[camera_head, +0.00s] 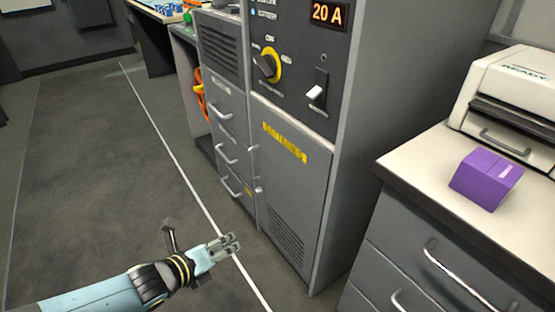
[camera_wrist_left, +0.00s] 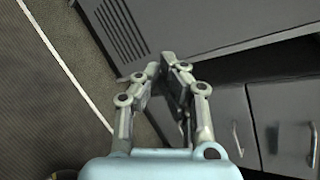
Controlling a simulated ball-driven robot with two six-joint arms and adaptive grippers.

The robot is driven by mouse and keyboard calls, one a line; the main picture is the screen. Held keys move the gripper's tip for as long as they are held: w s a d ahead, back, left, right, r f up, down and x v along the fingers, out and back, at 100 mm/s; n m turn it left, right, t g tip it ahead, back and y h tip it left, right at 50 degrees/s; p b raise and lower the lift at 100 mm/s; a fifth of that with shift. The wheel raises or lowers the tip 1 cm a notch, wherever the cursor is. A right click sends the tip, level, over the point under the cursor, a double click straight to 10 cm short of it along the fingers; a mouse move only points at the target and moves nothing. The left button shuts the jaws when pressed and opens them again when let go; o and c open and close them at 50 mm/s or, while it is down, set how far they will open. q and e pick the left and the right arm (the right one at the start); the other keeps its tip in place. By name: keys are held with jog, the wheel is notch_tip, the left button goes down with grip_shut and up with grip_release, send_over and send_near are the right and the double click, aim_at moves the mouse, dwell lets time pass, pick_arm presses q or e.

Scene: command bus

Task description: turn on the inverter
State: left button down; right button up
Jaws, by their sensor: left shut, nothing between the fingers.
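The inverter looks to be the tall grey cabinet (camera_head: 290,180) in the middle of the head view. The switch's on or off position is not clear. My left gripper (camera_head: 236,243) is shut and empty, low in front of the cabinet and well below the panel. In the left wrist view the gripper's fingertips (camera_wrist_left: 172,62) meet, with the cabinet's vented lower door (camera_wrist_left: 122,25) behind. My right gripper is not in view.
A grey drawer counter (camera_head: 425,160) stands at the right, holding a purple box (camera_head: 486,179) and a white printer (camera_head: 515,85). Drawers with handles (camera_head: 222,130) and an orange wheel (camera_head: 199,97) lie left of the cabinet. The dark floor (camera_head: 90,180) at left is clear.

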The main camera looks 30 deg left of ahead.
pick_arm(q)
jog(key=w+d+r+m+t+h, duration=0.1)
jog(key=w+r+m+t+h, duration=0.2)
jog(key=w+r+m, duration=0.7)
jog(key=m+t+h+b, duration=0.2)
jog(key=m+t+h, duration=0.1)
jog(key=m, duration=0.1)
send_near(318, 104)
jog(key=r+v, duration=0.1)
jog(key=v, duration=0.2)
jog(key=shift+s+a+f, duration=0.2)
jog(key=shift+a+f, duration=0.05)
jog(key=shift+f, duration=0.15)
jog(key=x, duration=0.9)
jog(key=shift+s+d+f, duration=0.1)
jog(key=shift+w+d, duration=0.2)
jog(key=shift+w, duration=0.3)
jog(key=shift+p, duration=0.35)
